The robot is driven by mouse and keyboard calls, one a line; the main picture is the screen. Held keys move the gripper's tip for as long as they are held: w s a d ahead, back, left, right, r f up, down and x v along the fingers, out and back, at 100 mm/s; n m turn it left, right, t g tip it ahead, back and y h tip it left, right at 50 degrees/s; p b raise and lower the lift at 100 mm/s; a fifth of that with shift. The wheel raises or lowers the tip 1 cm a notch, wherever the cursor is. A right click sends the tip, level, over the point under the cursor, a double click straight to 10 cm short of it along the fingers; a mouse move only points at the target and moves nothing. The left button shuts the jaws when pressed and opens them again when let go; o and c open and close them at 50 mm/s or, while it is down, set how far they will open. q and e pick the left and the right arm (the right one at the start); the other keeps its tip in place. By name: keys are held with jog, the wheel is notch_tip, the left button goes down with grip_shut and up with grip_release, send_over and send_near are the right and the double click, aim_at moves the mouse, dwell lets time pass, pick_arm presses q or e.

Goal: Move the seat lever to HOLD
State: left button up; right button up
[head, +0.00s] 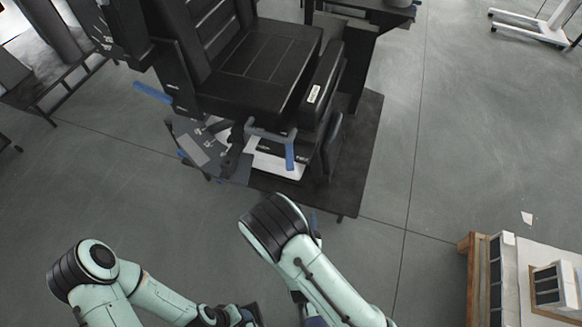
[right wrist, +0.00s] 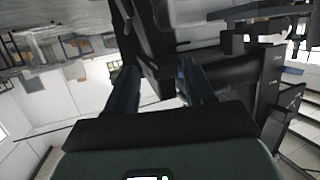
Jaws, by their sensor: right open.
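A black seat unit (head: 265,60) stands on a dark mat. A grey lever with a blue grip (head: 289,156) hangs at its front. Another blue grip (head: 152,92) sticks out at its left side. A dark plate with pale markings (head: 195,148) is below the seat; its lettering is too small to read, so I cannot tell which mark is HOLD. My right gripper (right wrist: 156,72) is open in the right wrist view, with black structure beyond its fingers and nothing seen between them. My left gripper (head: 237,316) is partly cut off at the bottom of the head view.
The dark mat (head: 357,150) extends right of the seat. A wooden-edged unit (head: 482,285) stands at the lower right and a white-legged frame (head: 530,28) at the upper right. A dark rail frame (head: 70,85) is at the upper left. Grey floor is clear in front.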

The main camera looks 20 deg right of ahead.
aim_at(290, 169)
notch_tip(290, 169, up, 5)
jog(key=w+a+t, duration=0.3)
jog(key=shift+n, duration=0.3)
jog(key=x, duration=0.8)
jog(key=b+x, duration=0.1)
jog(key=x, duration=0.3)
jog(key=shift+w+d+r, duration=0.2)
jog(key=shift+d+r, duration=0.05)
jog(key=shift+d, duration=0.15)
grip_shut()
